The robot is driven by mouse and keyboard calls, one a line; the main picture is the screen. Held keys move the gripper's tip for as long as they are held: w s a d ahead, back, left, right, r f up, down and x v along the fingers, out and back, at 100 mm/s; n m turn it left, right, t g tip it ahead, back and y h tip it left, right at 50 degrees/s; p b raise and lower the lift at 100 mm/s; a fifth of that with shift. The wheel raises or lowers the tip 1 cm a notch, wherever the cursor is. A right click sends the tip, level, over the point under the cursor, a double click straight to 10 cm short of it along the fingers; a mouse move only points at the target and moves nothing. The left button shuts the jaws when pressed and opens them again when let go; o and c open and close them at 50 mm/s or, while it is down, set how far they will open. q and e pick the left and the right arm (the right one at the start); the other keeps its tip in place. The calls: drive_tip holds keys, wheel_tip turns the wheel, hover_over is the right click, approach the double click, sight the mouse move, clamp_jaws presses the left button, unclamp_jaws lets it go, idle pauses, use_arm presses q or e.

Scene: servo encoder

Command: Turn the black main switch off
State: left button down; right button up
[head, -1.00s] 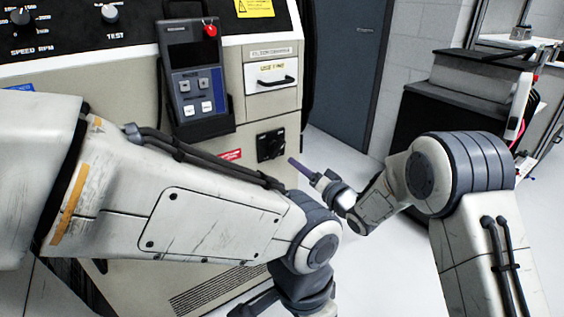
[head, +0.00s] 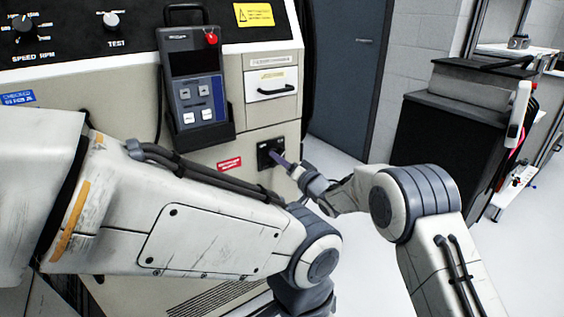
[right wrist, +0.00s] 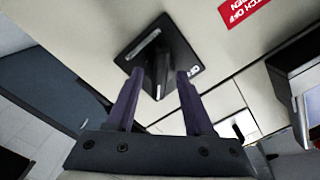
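The black main switch (head: 265,152) sits on the lower front of the beige machine, below the drawer. In the right wrist view it is a square black plate (right wrist: 185,50) with a raised bar handle (right wrist: 162,66) and small white lettering at one corner. My right gripper (head: 280,159) is at the switch. In the right wrist view its two purple fingers (right wrist: 160,74) are apart, one on each side of the handle, with gaps visible. The fingertips hide part of the switch in the head view. My left gripper is at the bottom edge, mostly cut off; its fingers cannot be made out.
A handheld pendant (head: 195,85) with a red button hangs on the machine left of the drawer (head: 271,84). A red label (head: 229,163) is left of the switch. A dark cabinet (head: 440,130) stands at right. The floor between is clear.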

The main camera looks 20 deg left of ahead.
clamp_jaws()
drive_tip(key=shift+n, duration=0.3)
drive_tip(key=shift+s+n+b, duration=0.1)
drive_tip(key=shift+n+b, duration=4.3)
drive_tip(key=shift+n, duration=4.2)
